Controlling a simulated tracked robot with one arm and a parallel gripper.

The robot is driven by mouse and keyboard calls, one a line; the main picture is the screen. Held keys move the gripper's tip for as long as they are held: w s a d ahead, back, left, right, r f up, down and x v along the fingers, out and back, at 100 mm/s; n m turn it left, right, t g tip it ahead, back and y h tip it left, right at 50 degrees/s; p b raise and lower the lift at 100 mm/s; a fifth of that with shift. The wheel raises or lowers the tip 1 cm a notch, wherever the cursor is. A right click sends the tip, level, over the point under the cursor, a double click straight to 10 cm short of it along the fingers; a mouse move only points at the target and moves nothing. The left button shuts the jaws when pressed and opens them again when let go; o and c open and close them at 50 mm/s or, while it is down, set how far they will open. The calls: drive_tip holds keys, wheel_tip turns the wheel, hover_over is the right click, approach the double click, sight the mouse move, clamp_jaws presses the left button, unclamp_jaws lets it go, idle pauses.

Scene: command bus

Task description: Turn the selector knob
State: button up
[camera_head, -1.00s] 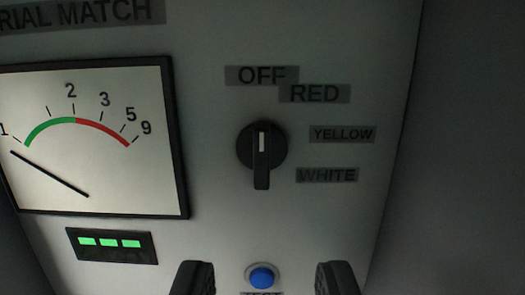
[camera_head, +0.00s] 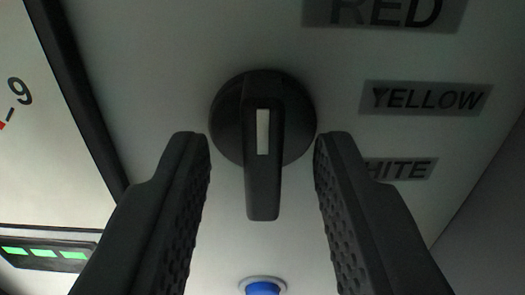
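The black selector knob (camera_head: 262,140) is on the light panel, upper middle of the view. Its round base carries a raised vertical bar with a white mark on the upper part. My gripper (camera_head: 262,145) is open, one finger on each side of the knob's bar, with gaps between fingers and bar. Whether the fingertips reach the knob's depth I cannot tell. The labels RED (camera_head: 385,12), YELLOW (camera_head: 426,98) and WHITE (camera_head: 402,168) are to the right; the right finger hides the start of WHITE. The OFF label is out of view.
A blue push button (camera_head: 262,288) is below the knob, at the bottom edge between the fingers. A meter with a black frame (camera_head: 84,120) is at the left. A green indicator strip (camera_head: 45,254) is at lower left. The panel's right edge shows at lower right.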

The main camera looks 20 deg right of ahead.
clamp_jaws()
drive_tip(key=shift+m, duration=0.3)
drive_tip(key=m+b, duration=0.2)
drive_tip(key=m, duration=0.1)
drive_tip(key=shift+f, duration=0.1)
drive_tip(key=shift+m+b, duration=1.1)
drive_tip(key=shift+m, duration=0.9)
